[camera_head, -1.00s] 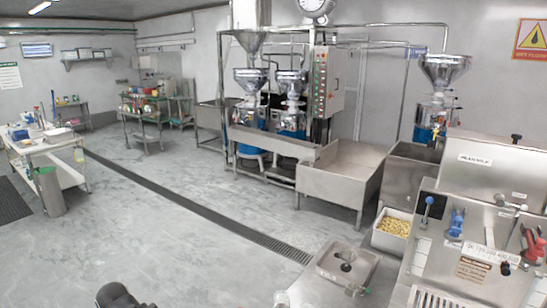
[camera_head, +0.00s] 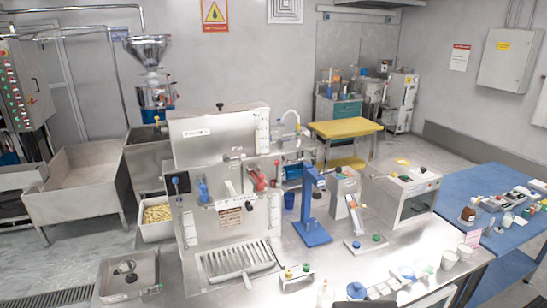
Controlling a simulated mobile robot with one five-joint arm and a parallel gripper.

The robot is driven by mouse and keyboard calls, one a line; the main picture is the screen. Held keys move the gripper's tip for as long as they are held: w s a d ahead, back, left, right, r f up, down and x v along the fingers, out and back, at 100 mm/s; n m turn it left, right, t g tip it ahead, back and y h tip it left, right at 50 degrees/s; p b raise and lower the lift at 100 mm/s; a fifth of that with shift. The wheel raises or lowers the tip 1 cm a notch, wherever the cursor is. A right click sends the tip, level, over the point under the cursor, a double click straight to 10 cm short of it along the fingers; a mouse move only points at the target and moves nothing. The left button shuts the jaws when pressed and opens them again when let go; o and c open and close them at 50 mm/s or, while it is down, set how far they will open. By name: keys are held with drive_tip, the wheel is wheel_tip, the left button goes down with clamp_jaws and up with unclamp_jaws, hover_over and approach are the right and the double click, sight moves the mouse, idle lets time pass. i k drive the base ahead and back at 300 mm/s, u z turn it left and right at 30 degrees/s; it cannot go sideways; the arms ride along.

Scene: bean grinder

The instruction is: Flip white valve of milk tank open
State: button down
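The steel milk tank (camera_head: 218,137), with a small label on its front, stands at the back of the steel counter left of centre. A small pale valve (camera_head: 233,158) sits at its lower front; whether it is open or shut is too small to tell. A white lever (camera_head: 230,188) shows below it on the sloped steel panel, between a blue handle (camera_head: 203,190) and a red handle (camera_head: 258,180). A dark rounded part at the bottom edge may be mine. My gripper's fingers do not show.
A blue stand (camera_head: 311,215), a steel box machine (camera_head: 403,195) and small cups (camera_head: 449,260) crowd the counter to the right. A drip grate (camera_head: 237,262) lies below the panel. Open floor shows at the left.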

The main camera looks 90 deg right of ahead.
sight(237, 157)
drive_tip(key=z, duration=1.1)
drive_tip(key=k, duration=0.15)
drive_tip(key=z, duration=1.7)
drive_tip(key=k, duration=0.85)
drive_tip(key=u, duration=0.2)
drive_tip(key=i, duration=0.9)
drive_tip(key=z, duration=0.1)
